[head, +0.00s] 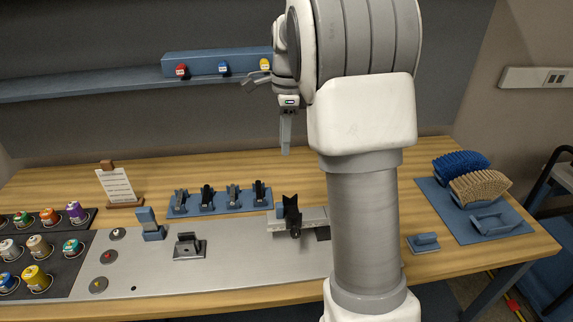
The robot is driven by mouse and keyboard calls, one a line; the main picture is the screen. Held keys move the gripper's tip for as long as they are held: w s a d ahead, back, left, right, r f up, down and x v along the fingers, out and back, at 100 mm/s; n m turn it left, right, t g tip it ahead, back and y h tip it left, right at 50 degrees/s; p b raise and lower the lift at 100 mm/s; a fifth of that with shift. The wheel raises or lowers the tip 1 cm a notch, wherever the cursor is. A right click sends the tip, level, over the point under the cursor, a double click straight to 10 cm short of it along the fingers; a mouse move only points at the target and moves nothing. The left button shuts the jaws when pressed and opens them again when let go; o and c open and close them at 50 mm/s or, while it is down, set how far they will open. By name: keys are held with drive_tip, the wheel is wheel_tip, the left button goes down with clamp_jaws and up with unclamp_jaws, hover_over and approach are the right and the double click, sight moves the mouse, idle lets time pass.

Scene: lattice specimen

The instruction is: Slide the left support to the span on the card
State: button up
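A white card (117,184) with several lines of print too small to read stands in a wooden holder at the back left of the bench. A dark support block (187,246) on a grey base sits on the metal plate (150,277), left of centre. A black V-topped piece (292,214) stands at a pale rail farther right; I cannot tell whether it is the other support. My gripper (286,148) hangs above the back of the bench, apart from all of these. Its finger points down; its opening does not show clearly, and I see nothing held.
A blue rack (219,209) with several dark clips stands behind the plate. A blue upright block (151,226) is near the card. Several coloured jars (37,277) fill the left tray. Brushes (479,186) lie at right. My arm hides the plate's right end.

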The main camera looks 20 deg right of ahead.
drive_tip(key=d+f+y+b, duration=0.1)
drive_tip(key=d+f, duration=0.1)
drive_tip(key=f, duration=0.1)
drive_tip(key=s+d+f+y+b, duration=0.1)
drive_tip(key=d+f, duration=0.1)
drive_tip(key=f, duration=0.1)
drive_tip(key=s+d+f+y+b, duration=0.1)
drive_tip(key=d+f+y, duration=0.1)
drive_tip(key=d+f, duration=0.1)
drive_tip(key=shift+f+b, duration=0.2)
drive_tip(key=shift+b, duration=0.15)
clamp_jaws()
drive_tip(key=t+y+b, duration=0.2)
drive_tip(key=t+y, duration=0.1)
drive_tip(key=y, duration=0.1)
approach(291, 214)
drive_tip(key=x, duration=0.4)
drive_tip(key=shift+d, duration=0.1)
drive_tip(key=shift+w+a+r, duration=0.1)
drive_tip(key=shift+w+a, duration=0.15)
drive_tip(key=shift+a, duration=0.35)
drive_tip(key=shift+w+a+r, duration=0.1)
drive_tip(key=shift+w+a, duration=0.1)
drive_tip(key=shift+a, duration=0.35)
drive_tip(key=shift+w+a+f, duration=0.1)
drive_tip(key=shift+w+a, duration=0.05)
drive_tip(key=shift+a, duration=0.45)
drive_tip(key=shift+w+a, duration=0.2)
drive_tip(key=shift+a, duration=0.3)
drive_tip(key=shift+d, duration=0.1)
